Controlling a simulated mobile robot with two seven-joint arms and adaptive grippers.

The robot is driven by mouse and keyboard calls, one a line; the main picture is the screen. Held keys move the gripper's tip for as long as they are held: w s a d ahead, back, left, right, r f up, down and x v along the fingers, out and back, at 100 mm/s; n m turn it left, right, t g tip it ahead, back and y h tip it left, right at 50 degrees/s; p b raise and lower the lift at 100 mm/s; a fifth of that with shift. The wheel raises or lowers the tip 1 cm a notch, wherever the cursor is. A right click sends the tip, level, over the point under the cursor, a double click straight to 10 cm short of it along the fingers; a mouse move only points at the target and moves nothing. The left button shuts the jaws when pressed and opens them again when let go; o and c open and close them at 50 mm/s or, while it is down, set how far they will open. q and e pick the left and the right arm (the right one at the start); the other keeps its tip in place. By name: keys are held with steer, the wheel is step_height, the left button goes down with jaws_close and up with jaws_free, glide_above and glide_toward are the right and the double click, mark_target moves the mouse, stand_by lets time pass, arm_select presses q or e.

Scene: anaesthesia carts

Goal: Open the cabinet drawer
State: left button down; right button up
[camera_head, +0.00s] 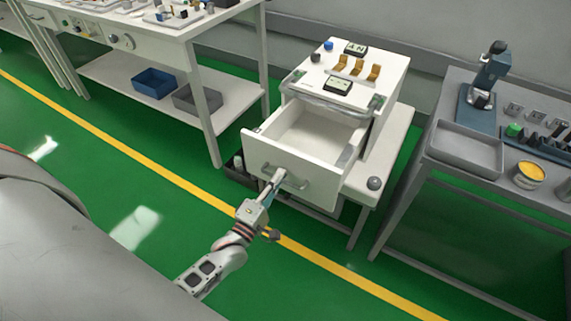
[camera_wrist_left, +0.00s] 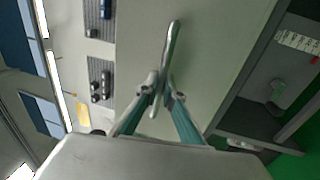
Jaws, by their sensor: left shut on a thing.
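The white cabinet (camera_head: 388,76) stands on a low white table in the head view. Its drawer (camera_head: 258,153) is pulled well out toward me, and the empty inside shows. The drawer has a metal bar handle on its front, which also shows in the left wrist view (camera_wrist_left: 172,45). My left gripper (camera_head: 272,186) is at the left part of this handle. In the left wrist view its two teal fingers (camera_wrist_left: 160,98) are closed on the handle bar. My right gripper is not in either view.
A grey workbench (camera_head: 410,180) with a tray, a yellow-topped tin (camera_head: 528,174) and a microscope-like device (camera_head: 489,75) stands at the right. A white bench (camera_head: 195,28) with bins below stands at the back left. Green floor in front is clear.

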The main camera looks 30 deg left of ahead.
arm_select(q)
steer(key=shift+s, duration=1.1)
steer(key=c, duration=2.5)
jaws_free()
steer(key=s, duration=0.4)
steer(key=s+f, duration=0.1)
steer(key=s, duration=0.3)
steer(key=s+f, duration=0.1)
steer(key=s, duration=0.2)
steer(key=shift+s+a+f, duration=0.15)
steer(key=shift+s+a, duration=0.1)
steer(key=shift+s, duration=0.15)
